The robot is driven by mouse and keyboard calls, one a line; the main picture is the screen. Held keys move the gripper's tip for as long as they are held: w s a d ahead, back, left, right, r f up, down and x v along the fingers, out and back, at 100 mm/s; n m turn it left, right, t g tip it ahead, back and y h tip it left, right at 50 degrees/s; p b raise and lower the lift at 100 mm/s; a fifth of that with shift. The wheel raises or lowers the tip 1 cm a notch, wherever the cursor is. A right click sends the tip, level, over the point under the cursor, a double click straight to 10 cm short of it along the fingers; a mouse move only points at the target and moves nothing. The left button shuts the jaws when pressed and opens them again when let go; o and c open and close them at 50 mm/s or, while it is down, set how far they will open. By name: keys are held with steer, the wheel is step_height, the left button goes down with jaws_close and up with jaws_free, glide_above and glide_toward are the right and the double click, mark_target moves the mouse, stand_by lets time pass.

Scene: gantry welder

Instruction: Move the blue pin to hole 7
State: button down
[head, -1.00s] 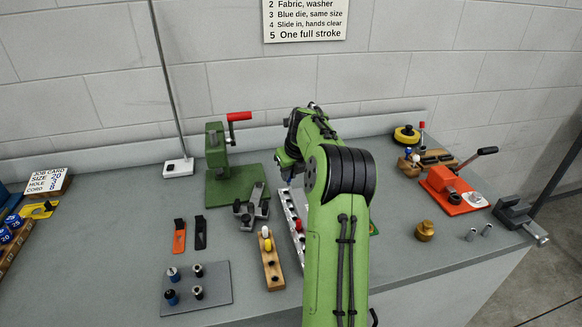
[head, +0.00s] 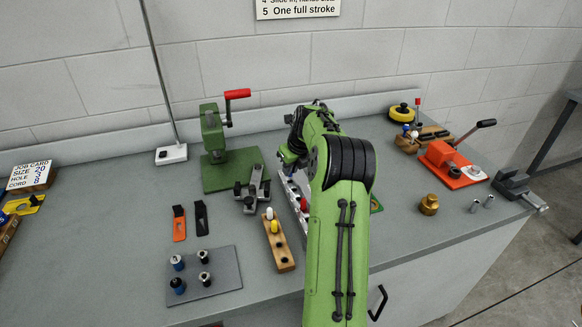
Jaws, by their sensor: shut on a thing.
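A silver rail with a row of holes (head: 289,190) lies on the bench, partly covered by my green arm. A red pin (head: 303,203) stands in it. My gripper (head: 290,162) is over the far end of the rail, small and partly hidden by my arm. It is shut on the blue pin, but the pin itself is too small and covered to make out clearly. The hole numbers cannot be read, and hole 7 cannot be picked out.
A green press (head: 218,150) with a red handle stands behind left. A grey clamp fixture (head: 253,190) and a wooden block with white and yellow pegs (head: 282,256) lie left of the rail. A brass knob (head: 429,204) and an orange press (head: 452,167) stand to the right.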

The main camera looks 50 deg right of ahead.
steer(key=shift+f+b, duration=0.65)
steer(key=shift+f, duration=0.45)
stand_by(0.4)
steer(key=c, duration=1)
jaws_free()
steer(key=shift+c, duration=0.2)
steer(key=shift+r, duration=0.1)
steer(key=p+v, duration=0.4)
steer(key=v, duration=1.1)
steer(key=shift+s+r, duration=0.25)
